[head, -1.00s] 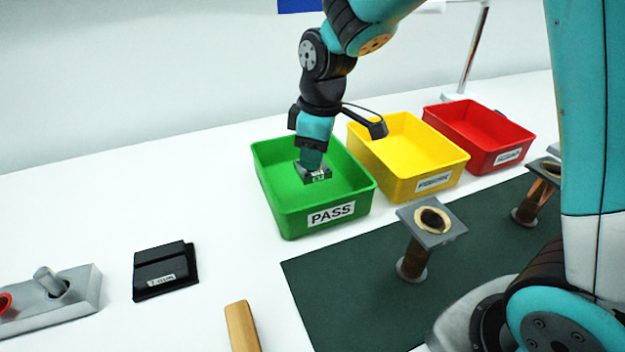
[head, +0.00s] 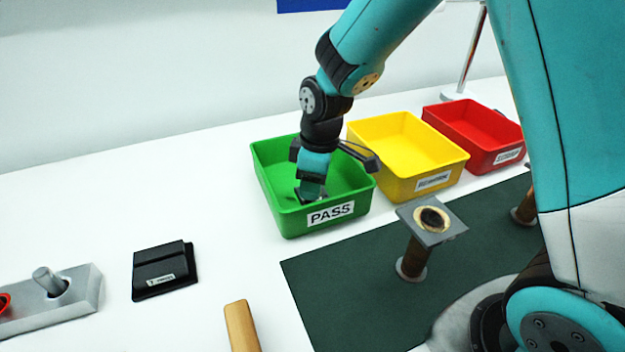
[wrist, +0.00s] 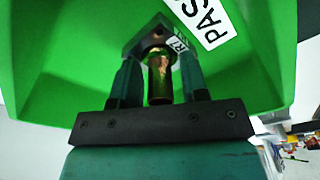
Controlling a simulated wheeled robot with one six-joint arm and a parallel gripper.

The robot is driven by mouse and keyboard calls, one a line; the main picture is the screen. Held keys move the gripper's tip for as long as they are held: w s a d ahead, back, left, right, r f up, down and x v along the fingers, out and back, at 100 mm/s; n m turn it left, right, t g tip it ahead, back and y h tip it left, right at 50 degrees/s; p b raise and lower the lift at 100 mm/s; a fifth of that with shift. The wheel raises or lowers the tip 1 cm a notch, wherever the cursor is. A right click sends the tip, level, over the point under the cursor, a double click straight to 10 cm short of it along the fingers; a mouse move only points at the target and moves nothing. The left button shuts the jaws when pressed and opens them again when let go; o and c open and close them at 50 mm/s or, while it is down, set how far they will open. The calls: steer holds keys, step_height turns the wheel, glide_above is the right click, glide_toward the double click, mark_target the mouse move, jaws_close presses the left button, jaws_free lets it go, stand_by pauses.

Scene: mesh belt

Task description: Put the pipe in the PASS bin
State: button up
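The green PASS bin (head: 262,170) stands left of the other bins, its white PASS label facing front. My gripper (head: 311,194) points down inside it, near its front wall. In the head view the pipe is mostly hidden by the gripper and bin wall.
A yellow bin (head: 400,178) and a red bin (head: 480,150) stand to the right. A similar flanged pipe (head: 415,258) stands upright on the dark green mat (head: 350,290); another (head: 526,208) is partly hidden by my arm. A black box (head: 163,270) and wooden handle (head: 242,328) lie left.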

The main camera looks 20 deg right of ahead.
steer(key=shift+o, duration=0.2)
step_height(320, 180, up, 12)
steer(key=d, duration=0.1)
steer(key=s+a+r+m+y, duration=0.1)
steer(key=s+a+m, duration=0.1)
steer(key=s, duration=0.9)
steer(key=s+a+r+m+y, duration=0.2)
steer(key=s+a, duration=0.1)
steer(key=s, duration=0.8)
steer(key=shift+a+g, duration=0.25)
steer(key=shift+g, duration=0.15)
